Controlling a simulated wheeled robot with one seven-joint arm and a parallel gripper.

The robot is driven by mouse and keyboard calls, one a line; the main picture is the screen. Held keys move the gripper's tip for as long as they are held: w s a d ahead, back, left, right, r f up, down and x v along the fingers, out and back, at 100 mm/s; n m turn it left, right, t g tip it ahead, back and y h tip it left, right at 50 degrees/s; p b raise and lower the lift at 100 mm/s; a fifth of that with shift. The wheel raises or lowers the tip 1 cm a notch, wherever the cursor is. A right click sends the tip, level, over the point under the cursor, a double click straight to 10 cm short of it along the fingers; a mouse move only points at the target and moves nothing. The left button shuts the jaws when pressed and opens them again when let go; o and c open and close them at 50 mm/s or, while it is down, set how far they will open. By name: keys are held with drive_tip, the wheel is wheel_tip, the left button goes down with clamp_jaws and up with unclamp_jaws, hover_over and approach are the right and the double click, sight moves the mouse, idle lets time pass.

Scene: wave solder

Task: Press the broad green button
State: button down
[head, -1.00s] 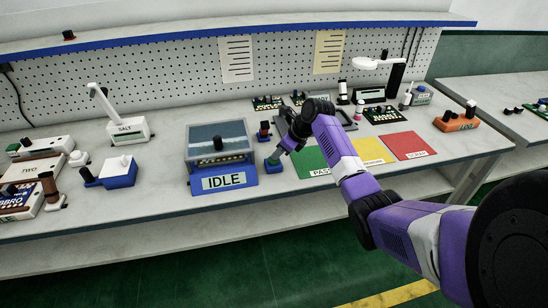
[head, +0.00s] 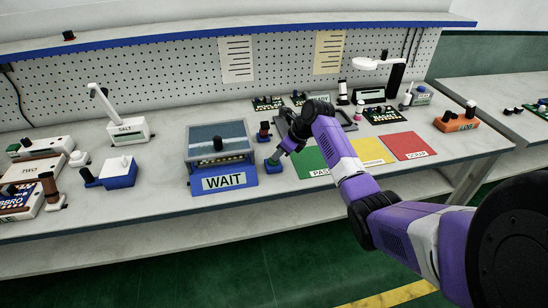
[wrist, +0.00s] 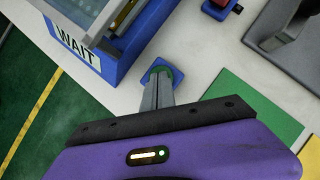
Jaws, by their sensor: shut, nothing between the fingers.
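The broad green button (wrist: 177,73) sits on a small blue base (wrist: 148,77) on the bench. In the head view its blue base (head: 275,169) stands just right of the blue machine (head: 222,187), whose front sign (head: 224,181) reads WAIT. My gripper (wrist: 162,76) is shut and empty, with its fingertips over the button and covering much of it. It appears to be touching or pressing the button; the exact contact is hidden. In the head view my gripper (head: 281,153) points down at the button from the upper right.
A red-topped switch on a blue base (head: 264,136) stands just behind the button. Green (head: 310,160), yellow (head: 368,152) and red (head: 408,145) mats lie to the right. A grey fixture (wrist: 285,25) stands near my gripper.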

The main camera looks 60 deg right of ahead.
sight(278, 161)
drive_tip(key=shift+r+p, duration=2.95)
drive_tip(key=shift+p, duration=0.25)
drive_tip(key=v, duration=0.7)
drive_tip(key=shift+s+r+b, duration=0.25)
drive_tip(key=shift+b, duration=0.1)
